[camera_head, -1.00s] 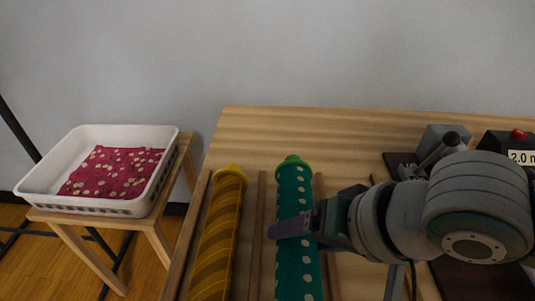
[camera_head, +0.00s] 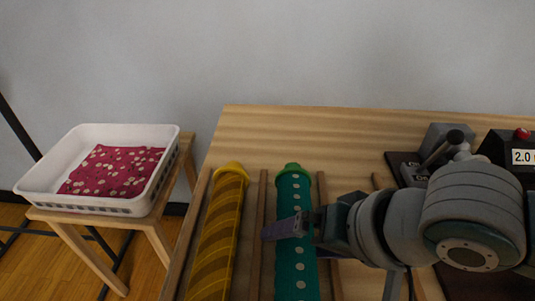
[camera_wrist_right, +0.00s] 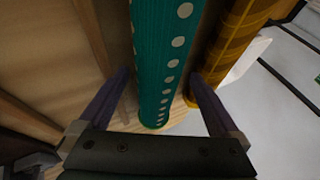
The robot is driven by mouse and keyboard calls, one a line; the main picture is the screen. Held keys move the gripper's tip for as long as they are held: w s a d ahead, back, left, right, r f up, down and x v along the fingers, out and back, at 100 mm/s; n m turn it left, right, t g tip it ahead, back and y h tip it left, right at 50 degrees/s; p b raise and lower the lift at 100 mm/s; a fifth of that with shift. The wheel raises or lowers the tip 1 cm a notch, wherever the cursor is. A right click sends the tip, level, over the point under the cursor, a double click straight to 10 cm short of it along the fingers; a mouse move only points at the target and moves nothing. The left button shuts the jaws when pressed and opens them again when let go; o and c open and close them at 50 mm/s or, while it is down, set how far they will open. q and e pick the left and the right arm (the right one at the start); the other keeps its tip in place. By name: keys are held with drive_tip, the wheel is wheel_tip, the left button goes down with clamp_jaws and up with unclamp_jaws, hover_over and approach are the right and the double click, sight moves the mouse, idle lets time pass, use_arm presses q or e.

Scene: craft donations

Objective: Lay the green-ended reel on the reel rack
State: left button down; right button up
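The green-ended reel (camera_head: 296,265), teal with white dots and a green end cap, lies lengthwise between two wooden rails of the reel rack (camera_head: 257,245) in the head view. My right gripper (camera_head: 285,228) is over the reel's middle and hides part of it. In the right wrist view the reel (camera_wrist_right: 162,60) runs between the two spread fingers (camera_wrist_right: 158,105), with a gap visible on each side, so the gripper is open. The reel's near end is out of the head view. My left gripper is not in view.
A yellow striped reel (camera_head: 218,240) lies in the neighbouring slot on the left. A white basket (camera_head: 105,207) with pink dotted cloth stands on a wooden stool. A dark device with a lever (camera_head: 440,150) and a labelled box (camera_head: 522,157) are at the right.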

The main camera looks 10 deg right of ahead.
drive_tip(key=shift+s, duration=0.1)
drive_tip(key=shift+s+d+r, duration=0.15)
drive_tip(key=shift+r, duration=0.25)
drive_tip(key=p+v, duration=0.3)
drive_tip(key=v, duration=0.6)
